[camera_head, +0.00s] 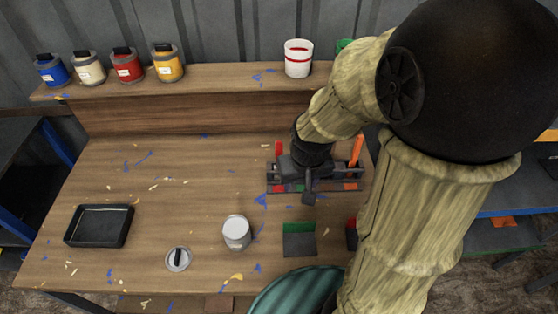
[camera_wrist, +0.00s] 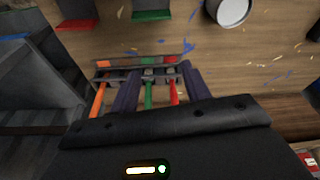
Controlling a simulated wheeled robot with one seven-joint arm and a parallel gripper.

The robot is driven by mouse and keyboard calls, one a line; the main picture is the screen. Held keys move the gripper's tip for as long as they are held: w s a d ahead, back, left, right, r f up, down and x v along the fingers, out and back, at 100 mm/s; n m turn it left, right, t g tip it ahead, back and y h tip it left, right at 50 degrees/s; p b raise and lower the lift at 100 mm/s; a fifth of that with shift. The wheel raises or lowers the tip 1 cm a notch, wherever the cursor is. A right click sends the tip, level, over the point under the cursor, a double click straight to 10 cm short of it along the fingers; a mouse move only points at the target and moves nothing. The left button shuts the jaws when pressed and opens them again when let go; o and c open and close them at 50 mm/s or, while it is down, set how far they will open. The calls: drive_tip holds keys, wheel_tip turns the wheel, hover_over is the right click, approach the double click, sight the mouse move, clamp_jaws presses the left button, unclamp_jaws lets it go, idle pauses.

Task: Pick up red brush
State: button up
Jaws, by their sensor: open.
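The red brush (camera_wrist: 173,92) stands in a dark rack (camera_wrist: 110,76), its handle toward the wrist camera. In the head view the red handle (camera_head: 278,149) shows at the left end of the rack. A green brush (camera_wrist: 149,96) is beside it, and an orange brush (camera_wrist: 98,101) is at the other end, outside the fingers. My gripper (camera_wrist: 157,78) is open over the rack. In the wrist view the green and red handles appear between its fingers, the red one close to the right finger. I cannot tell whether it touches.
A white can (camera_head: 236,232), a round lid (camera_head: 177,259) and a black tray (camera_head: 99,226) are on the table. A green-edged dark block (camera_head: 299,240) is in front of the rack. Paint cans (camera_head: 127,66) and a white bucket (camera_head: 298,60) stand on the back shelf. The table's left middle is clear.

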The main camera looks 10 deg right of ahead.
wheel_tip(320, 180, up, 4)
drive_tip(key=m+g+p, duration=0.1)
drive_tip(key=m+p, duration=0.1)
drive_tip(key=p, duration=0.4)
hover_over(280, 141)
drive_tip(key=s, duration=0.2)
drive_tip(key=shift+w+a, duration=0.15)
drive_tip(key=shift+w, duration=0.15)
drive_tip(key=f+p, duration=0.1)
drive_tip(key=f, duration=0.3)
drive_tip(key=w+f+p, duration=0.1)
drive_tip(key=f, duration=0.3)
drive_tip(key=f+p, duration=0.2)
drive_tip(key=f, duration=0.2)
drive_tip(key=shift+w, duration=0.2)
drive_tip(key=shift+f, duration=0.1)
drive_tip(key=shift+w+f+p, duration=0.15)
drive_tip(key=shift+f+p, duration=0.65)
drive_tip(key=shift+f, duration=0.45)
drive_tip(key=shift+w+f+p, duration=0.1)
drive_tip(key=shift+f+p, duration=0.65)
drive_tip(key=shift+f, duration=0.5)
